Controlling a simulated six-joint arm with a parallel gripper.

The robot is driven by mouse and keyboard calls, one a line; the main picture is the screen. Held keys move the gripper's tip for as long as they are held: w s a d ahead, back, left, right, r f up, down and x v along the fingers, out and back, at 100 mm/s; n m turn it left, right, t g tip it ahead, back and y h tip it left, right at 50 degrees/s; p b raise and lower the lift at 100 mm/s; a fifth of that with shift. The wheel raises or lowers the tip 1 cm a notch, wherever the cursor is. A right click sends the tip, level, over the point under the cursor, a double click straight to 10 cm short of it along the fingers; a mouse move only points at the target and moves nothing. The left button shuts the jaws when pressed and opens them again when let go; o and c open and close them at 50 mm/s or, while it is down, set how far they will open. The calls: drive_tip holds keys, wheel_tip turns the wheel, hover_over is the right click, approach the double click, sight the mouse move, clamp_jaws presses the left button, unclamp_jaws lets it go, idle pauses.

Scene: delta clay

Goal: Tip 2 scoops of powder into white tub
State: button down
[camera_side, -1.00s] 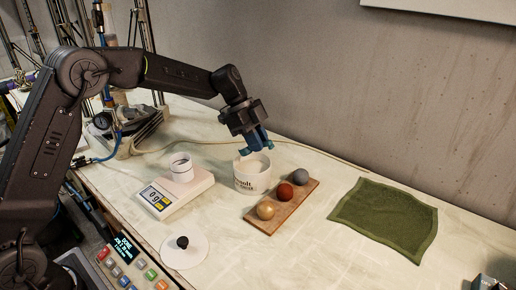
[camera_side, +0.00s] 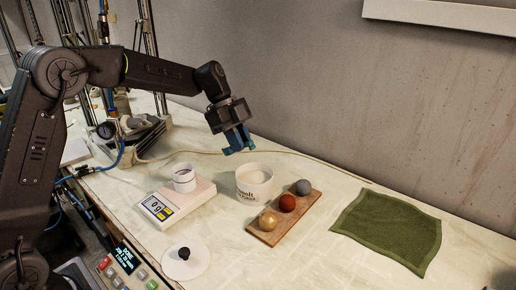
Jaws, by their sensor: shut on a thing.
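My gripper (camera_side: 239,150) has blue fingers and hangs just above and slightly left of a white tub with dark lettering (camera_side: 254,190). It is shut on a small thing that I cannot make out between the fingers. A smaller white tub (camera_side: 184,182) with a dark band near its rim stands on a scale (camera_side: 178,205), left of the lettered tub. The scale's display seems to read 0 g. I cannot see powder clearly in either tub.
A wooden board (camera_side: 284,219) with a gold, a rust-red and a grey ball lies right of the lettered tub. A green cloth (camera_side: 387,229) lies further right. A white disc with a black knob (camera_side: 183,263) lies in front of the scale. A cable runs behind.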

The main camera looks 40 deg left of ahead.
drive_tip(key=s+a+m+g, duration=0.1)
drive_tip(key=s+a+m, duration=0.1)
drive_tip(key=s+a, duration=0.5)
drive_tip(key=shift+s+a+r+m, duration=0.25)
drive_tip(key=shift+s+r, duration=0.2)
drive_tip(key=shift+s, duration=1.65)
drive_tip(key=a+r+n+t+h, duration=0.1)
drive_tip(key=n+t, duration=0.2)
drive_tip(key=a+r+n+t+h, duration=0.1)
drive_tip(key=n+t+h, duration=0.1)
drive_tip(key=n+t, duration=0.2)
drive_tip(key=a+n+t+h, duration=0.1)
drive_tip(key=a+n+t, duration=0.1)
drive_tip(key=n+t, duration=0.2)
drive_tip(key=shift+w+r+h, duration=0.3)
drive_tip(key=shift+w+r, duration=0.1)
